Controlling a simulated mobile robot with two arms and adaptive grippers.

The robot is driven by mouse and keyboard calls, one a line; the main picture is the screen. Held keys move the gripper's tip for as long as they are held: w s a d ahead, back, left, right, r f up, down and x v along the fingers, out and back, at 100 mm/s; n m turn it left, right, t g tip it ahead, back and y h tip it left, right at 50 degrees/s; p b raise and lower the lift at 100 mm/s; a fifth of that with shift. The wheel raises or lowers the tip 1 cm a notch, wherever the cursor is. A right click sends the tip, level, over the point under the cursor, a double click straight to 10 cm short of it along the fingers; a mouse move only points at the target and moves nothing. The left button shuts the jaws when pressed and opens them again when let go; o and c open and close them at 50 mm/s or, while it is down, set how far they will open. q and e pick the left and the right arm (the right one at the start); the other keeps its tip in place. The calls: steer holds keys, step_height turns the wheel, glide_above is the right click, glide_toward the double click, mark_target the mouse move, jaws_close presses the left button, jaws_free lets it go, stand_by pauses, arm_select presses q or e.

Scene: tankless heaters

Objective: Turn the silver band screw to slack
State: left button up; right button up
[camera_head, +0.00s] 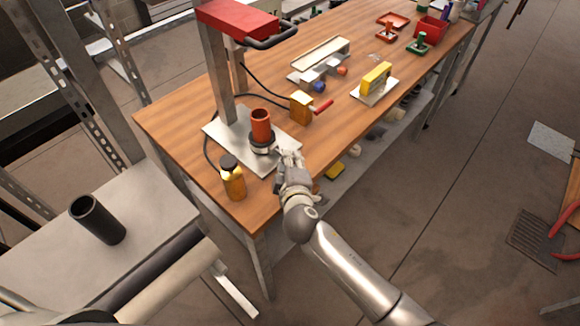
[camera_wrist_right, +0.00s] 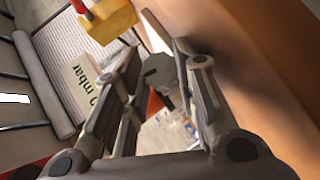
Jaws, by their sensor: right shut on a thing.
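A rust-red pipe (camera_head: 261,124) stands upright on a metal plate (camera_head: 226,131) at the near end of the wooden bench. A dark collar with a paler band (camera_head: 263,147) goes around its foot. My right gripper (camera_head: 290,158) is at the right side of this collar. In the right wrist view, my right gripper (camera_wrist_right: 158,65) is closed on a small grey angular piece, the silver band screw (camera_wrist_right: 160,75). The screw's turning angle cannot be read. My left gripper is out of view.
An amber bottle with a dark cap (camera_head: 232,177) stands close left of the collar. A red-topped post (camera_head: 215,65) rises behind the pipe. A black tube (camera_head: 97,219) stands on the side table (camera_head: 50,262).

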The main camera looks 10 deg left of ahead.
steer(key=shift+f, duration=0.15)
stand_by(0.4)
steer(key=o, duration=0.7)
steer(key=shift+o, duration=0.2)
steer(key=v, duration=0.8)
steer(key=shift+t, duration=0.3)
steer(key=shift+s, duration=0.1)
